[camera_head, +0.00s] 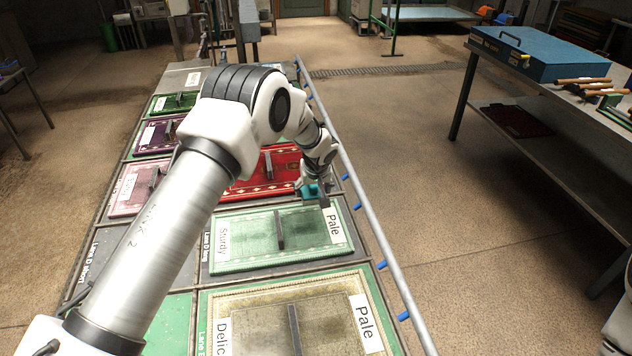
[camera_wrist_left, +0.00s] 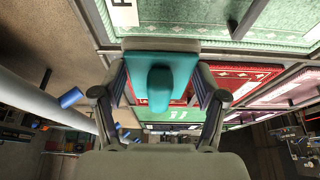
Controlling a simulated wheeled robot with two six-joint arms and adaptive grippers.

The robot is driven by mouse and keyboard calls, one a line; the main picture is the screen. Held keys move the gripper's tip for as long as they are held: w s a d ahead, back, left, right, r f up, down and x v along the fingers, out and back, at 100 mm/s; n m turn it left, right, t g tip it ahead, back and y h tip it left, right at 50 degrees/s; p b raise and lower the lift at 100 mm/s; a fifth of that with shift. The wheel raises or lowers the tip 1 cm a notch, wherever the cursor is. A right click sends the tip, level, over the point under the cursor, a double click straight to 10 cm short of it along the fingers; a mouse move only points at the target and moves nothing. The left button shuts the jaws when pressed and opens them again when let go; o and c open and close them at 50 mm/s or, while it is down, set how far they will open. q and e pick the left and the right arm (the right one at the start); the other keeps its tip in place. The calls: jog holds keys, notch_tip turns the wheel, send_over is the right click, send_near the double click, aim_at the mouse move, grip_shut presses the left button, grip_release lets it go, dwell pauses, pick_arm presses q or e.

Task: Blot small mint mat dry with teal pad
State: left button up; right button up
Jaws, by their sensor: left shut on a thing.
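The small mint mat (camera_head: 255,255) lies flat on the long bench, with a "Sturdy" label at its left end and a "Pale" label at its right. A dark bar stands at its middle. My left gripper (camera_head: 314,187) is shut on the teal pad (camera_head: 309,193), near the mint mat's far right corner, by the red mat. The wrist view shows the pad (camera_wrist_left: 173,62) and its rounded grip between the fingers of my left gripper (camera_wrist_left: 160,88). The mint mat (camera_wrist_left: 190,14) shows there at the top. I cannot tell whether the pad touches anything. My right gripper is out of view.
A red mat (camera_head: 283,185) lies beyond the mint mat, and a larger pale, brownish mat (camera_head: 262,335) lies nearer. A metal rail (camera_head: 378,249) with blue clips runs along the bench's right edge. A side table with a blue case (camera_head: 540,52) and brushes stands right.

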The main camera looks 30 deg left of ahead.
aim_at(307, 197)
pick_arm(q)
jog(key=shift+s+a+f+p, duration=0.1)
jog(key=shift+s+f+p, duration=0.5)
jog(key=shift+f, duration=0.25)
jog(key=shift+s+a+f+b, duration=0.4)
jog(key=shift+s+f, duration=0.1)
jog(key=shift+f, duration=0.25)
jog(key=f, duration=0.1)
jog(key=f+b, duration=0.1)
jog(key=f, duration=0.2)
jog(key=shift+w+d, duration=0.3)
jog(key=shift+s+a+r, duration=0.1)
jog(key=shift+s+a, duration=0.1)
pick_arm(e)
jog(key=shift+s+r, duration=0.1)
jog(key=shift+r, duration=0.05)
pick_arm(q)
jog(key=shift+d+b, duration=0.1)
jog(key=shift+b, duration=0.2)
jog(key=shift+f, duration=0.3)
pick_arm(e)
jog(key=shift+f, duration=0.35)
pick_arm(q)
jog(key=shift+s+f+b, duration=0.1)
jog(key=shift+f+b, duration=0.1)
jog(key=shift+b, duration=0.4)
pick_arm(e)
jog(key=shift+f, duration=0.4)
